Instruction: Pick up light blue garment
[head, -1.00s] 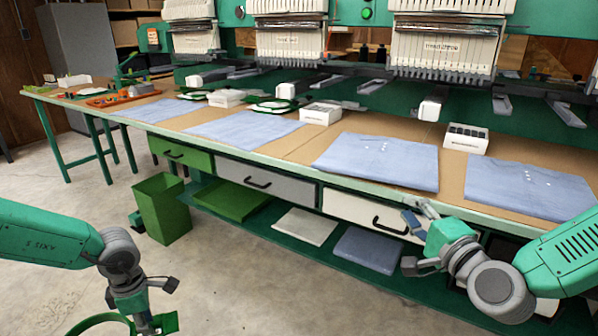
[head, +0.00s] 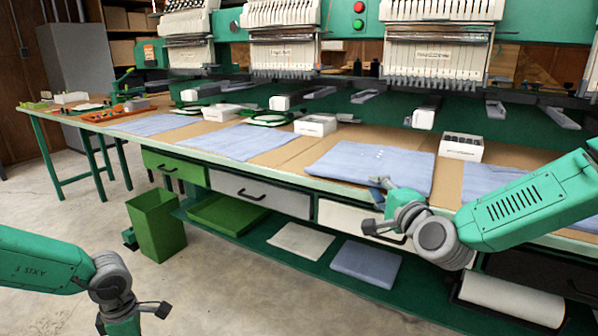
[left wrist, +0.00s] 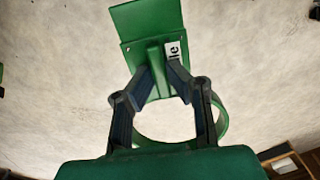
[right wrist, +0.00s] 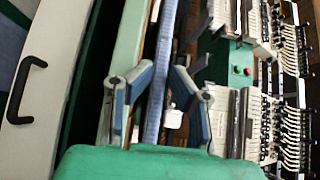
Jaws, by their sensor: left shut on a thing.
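Several light blue folded garments lie along the table. The one nearest my right gripper (head: 381,186) is a flat garment with small white marks (head: 365,162). My right gripper is at that garment's front edge. In the right wrist view, my right gripper (right wrist: 160,85) has its fingers apart, with the light blue edge (right wrist: 157,100) showing between them; I cannot tell if they touch it. My left gripper (left wrist: 162,78) is shut on a green hoop with a flat plate and a label (left wrist: 150,22), held above the floor. In the head view the hoop is out of frame.
More light blue garments lie left (head: 240,141) and right (head: 490,182). White boxes (head: 461,143) stand behind them, under the embroidery machine heads (head: 435,50). Drawers (head: 246,190) and a lower shelf (head: 256,238) are below. A green bin (head: 157,225) stands on the floor.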

